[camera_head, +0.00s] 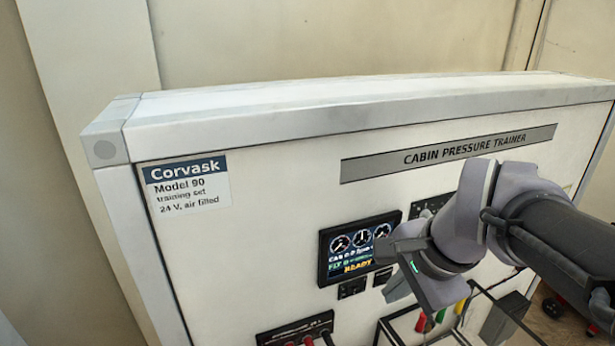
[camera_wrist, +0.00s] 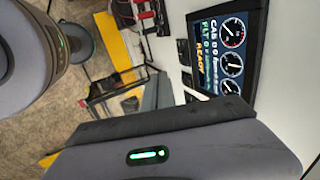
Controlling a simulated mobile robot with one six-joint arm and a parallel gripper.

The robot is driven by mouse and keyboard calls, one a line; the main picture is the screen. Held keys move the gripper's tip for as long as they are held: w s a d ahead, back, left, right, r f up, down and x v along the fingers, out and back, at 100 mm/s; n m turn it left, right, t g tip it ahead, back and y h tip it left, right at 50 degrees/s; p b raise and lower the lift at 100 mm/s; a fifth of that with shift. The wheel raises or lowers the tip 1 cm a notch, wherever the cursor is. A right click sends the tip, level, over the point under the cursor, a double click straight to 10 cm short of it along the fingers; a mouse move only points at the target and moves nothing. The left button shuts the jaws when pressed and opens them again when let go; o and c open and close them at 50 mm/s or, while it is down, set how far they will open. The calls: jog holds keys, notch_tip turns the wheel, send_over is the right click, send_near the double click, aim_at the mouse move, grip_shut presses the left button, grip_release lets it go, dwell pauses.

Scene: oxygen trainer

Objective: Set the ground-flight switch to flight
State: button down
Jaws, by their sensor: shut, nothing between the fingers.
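The trainer's front panel (camera_head: 270,250) stands before me. Its display (camera_head: 352,246) shows round gauges and the word READY. Two small black switch-like parts, one at left (camera_head: 352,288) and one at right (camera_head: 383,276), sit just below the display. I cannot read their labels or tell which is the ground-flight switch, nor its setting. My gripper (camera_head: 397,287) is shut and empty, in front of the panel just below and right of the display. My wrist hides part of the panel. The display also shows at the upper right of the wrist view (camera_wrist: 228,48).
A black strip with red and black plugs (camera_head: 296,333) is at the bottom of the panel. Red, green and yellow parts (camera_head: 441,314) sit below my wrist. A dark control block (camera_head: 430,206) is partly hidden behind my arm.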

aim_at(354, 291)
jog(key=shift+f, duration=0.1)
jog(key=w+a+f, duration=0.1)
jog(key=w+f, duration=0.1)
jog(key=w+f+p, duration=0.1)
jog(key=w+f, duration=0.2)
jog(key=w+a+f+p, duration=0.1)
jog(key=w+f, duration=0.1)
jog(key=f, duration=0.1)
jog(key=shift+w+a+f, duration=0.25)
jog(key=shift+w+a, duration=0.05)
jog(key=shift+w, duration=0.05)
